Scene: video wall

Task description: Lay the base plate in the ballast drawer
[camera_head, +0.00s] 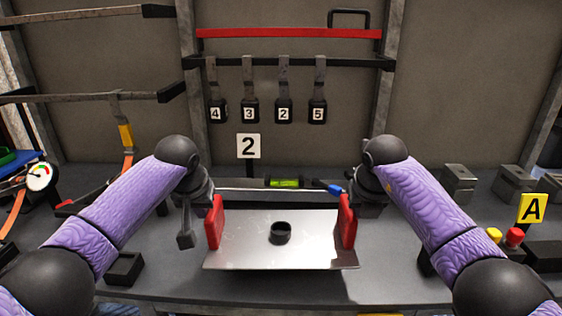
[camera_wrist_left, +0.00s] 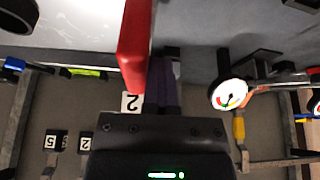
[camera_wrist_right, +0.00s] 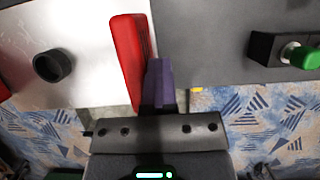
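The base plate (camera_head: 245,248) is a shiny metal sheet with a black ring (camera_head: 281,232) in its middle and an upright red handle at each side. It looks held level at the table's front. My left gripper (camera_head: 208,200) is at the left handle (camera_head: 214,224); the left wrist view shows its purple fingers close together against the handle (camera_wrist_left: 135,45). My right gripper (camera_head: 352,200) is likewise at the right handle (camera_head: 347,224), which also shows in the right wrist view (camera_wrist_right: 130,60). Handles partly hide the fingertips. I cannot make out the ballast drawer.
Numbered weights (camera_head: 250,111) hang from a rail. A dial gauge (camera_head: 39,177) is at left; metal blocks (camera_head: 459,184) and an A sign (camera_head: 532,208) are at right.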

